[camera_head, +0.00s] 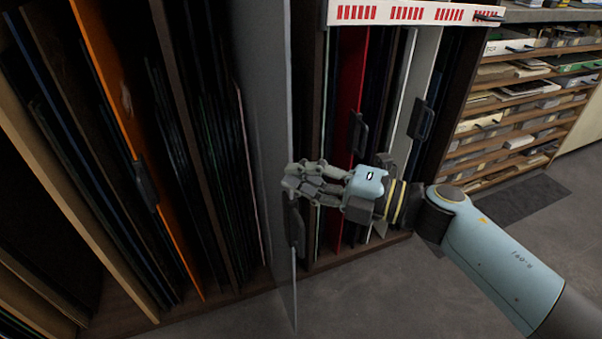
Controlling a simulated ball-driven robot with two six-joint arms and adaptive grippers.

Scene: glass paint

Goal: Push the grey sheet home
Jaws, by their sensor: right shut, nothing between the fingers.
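The grey sheet (264,90) stands upright in the rack and sticks out past the fronts of the sheets beside it. Its front edge runs from the top of the view down to the floor area in front of the rack. A dark handle (295,222) sits on that edge, partly behind my right gripper. My right gripper (289,178) is shut and empty, with its fingertips at the sheet's front edge, just above the handle. I cannot tell whether they touch it. My left gripper is not in view.
An orange sheet (110,75) with a dark handle stands to the left. A red sheet (348,85) and a white sheet (418,85) with handles stand to the right. Shelves of papers (520,100) are further right. The floor (390,290) in front is clear.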

